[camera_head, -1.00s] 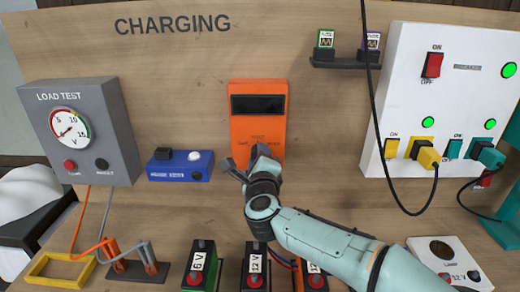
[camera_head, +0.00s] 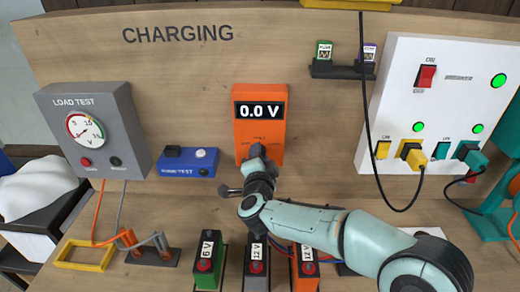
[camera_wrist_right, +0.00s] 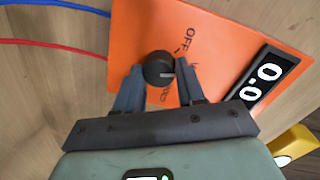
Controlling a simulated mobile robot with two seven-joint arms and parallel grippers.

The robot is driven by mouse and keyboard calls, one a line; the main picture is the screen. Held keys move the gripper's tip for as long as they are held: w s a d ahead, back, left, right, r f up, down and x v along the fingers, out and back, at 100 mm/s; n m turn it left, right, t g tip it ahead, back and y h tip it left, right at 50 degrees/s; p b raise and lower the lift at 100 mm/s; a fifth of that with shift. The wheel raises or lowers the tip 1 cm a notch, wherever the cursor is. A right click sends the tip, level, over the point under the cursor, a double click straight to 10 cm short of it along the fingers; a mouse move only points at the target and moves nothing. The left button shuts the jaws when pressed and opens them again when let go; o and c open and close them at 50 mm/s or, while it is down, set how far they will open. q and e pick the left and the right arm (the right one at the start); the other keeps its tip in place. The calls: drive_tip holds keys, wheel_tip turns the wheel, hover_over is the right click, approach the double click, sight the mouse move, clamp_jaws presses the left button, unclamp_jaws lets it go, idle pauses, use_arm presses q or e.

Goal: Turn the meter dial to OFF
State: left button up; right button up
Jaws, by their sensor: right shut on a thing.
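The orange meter (camera_head: 259,133) is on the wooden board, and its display reads 0.0 V. Its round black dial (camera_wrist_right: 158,67) shows in the wrist view. The dial's white mark points toward the display side, away from the word OFF printed above right of the dial there. My right gripper (camera_head: 256,160) is at the lower part of the meter and hides the dial in the head view. In the wrist view the right gripper (camera_wrist_right: 159,72) has one finger on each side of the dial and is shut on it. My left gripper is not in view.
The load test box (camera_head: 92,128) and blue tester (camera_head: 188,163) are left of the meter. The white charger panel (camera_head: 432,95) with plugs and a hanging black cable (camera_head: 372,130) is to the right. Several batteries (camera_head: 207,263) stand below my right arm.

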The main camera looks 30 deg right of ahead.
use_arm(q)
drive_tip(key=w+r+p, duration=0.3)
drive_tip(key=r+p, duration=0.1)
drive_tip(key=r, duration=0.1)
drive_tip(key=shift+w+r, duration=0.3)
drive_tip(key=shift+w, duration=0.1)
use_arm(e)
drive_tip(key=shift+a+n+g+h, duration=0.1)
drive_tip(key=shift+n+g+h, duration=0.15)
drive_tip(key=shift+n, duration=1.6)
drive_tip(key=shift+a+n+g+h, duration=0.15)
drive_tip(key=shift+n+h, duration=0.2)
drive_tip(key=shift+n, duration=1.5)
drive_tip(key=shift+d, duration=0.1)
drive_tip(key=o, duration=1)
drive_tip(key=shift+o, duration=0.2)
